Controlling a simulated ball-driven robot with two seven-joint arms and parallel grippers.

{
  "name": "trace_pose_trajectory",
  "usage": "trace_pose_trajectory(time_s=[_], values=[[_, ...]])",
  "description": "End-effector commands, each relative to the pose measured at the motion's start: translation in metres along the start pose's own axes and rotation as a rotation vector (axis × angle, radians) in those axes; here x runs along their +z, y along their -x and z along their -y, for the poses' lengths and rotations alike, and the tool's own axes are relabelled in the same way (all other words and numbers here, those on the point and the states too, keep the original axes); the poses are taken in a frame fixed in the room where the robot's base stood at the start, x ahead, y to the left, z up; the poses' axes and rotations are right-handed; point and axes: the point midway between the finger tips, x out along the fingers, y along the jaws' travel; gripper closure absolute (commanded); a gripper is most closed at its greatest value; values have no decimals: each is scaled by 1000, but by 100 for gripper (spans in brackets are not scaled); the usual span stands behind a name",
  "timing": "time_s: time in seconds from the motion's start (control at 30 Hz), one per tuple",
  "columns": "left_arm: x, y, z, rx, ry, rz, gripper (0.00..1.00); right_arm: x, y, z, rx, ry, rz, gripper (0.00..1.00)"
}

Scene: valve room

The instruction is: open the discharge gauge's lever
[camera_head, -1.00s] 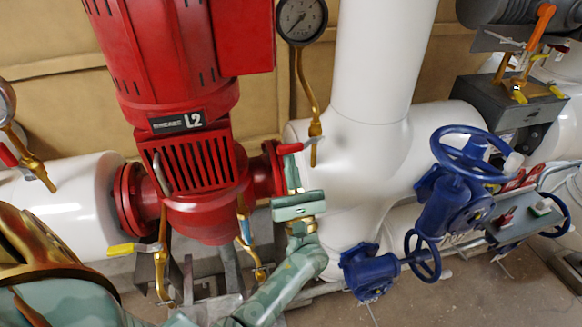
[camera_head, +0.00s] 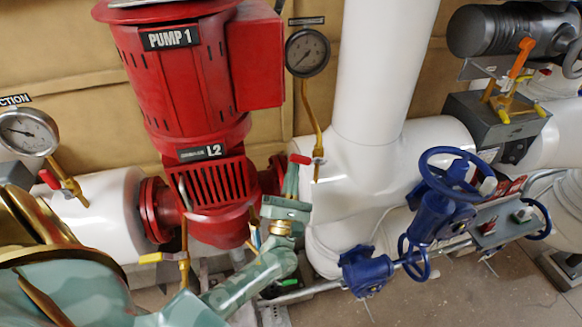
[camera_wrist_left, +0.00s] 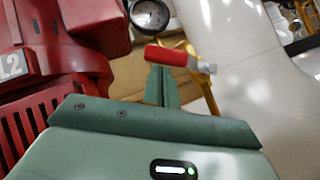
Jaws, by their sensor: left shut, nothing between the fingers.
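The discharge gauge (camera_head: 307,53) is a round dial on a brass pipe at upper centre; part of it shows in the wrist view (camera_wrist_left: 150,14). Its red lever (camera_head: 300,159) sits low on that pipe and points left from the valve. In the left wrist view the red lever (camera_wrist_left: 166,56) lies across the pipe, its silver end at the right. My left gripper (camera_head: 292,172) is shut and empty, fingertips up at the lever's left part. The tips seem to be at or just behind the red sleeve; contact is unclear. My right gripper is out of view.
The red pump (camera_head: 190,80) stands close on the left. A thick white pipe (camera_head: 375,90) rises just right of the gauge. Blue handwheel valves (camera_head: 435,205) are at lower right. Another gauge (camera_head: 28,130) with a red lever is at far left.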

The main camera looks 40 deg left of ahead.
Motion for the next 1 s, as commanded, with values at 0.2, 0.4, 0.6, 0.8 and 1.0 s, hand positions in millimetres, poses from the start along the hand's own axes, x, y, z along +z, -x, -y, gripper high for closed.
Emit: trace_pose_trajectory(time_s=[0.2, 0.4, 0.6, 0.8, 1.0], values=[[18, -18, -13, -145, -147, 2, 100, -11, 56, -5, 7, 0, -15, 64], [29, -29, -16, -280, -280, 2, 100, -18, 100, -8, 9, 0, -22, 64], [39, -39, -16, -414, -413, 0, 100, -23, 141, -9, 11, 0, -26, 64], [48, -47, -12, -539, -538, -1, 100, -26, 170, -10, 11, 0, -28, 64], [52, -52, -5, -577, -577, 1, 100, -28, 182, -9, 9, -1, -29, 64]])
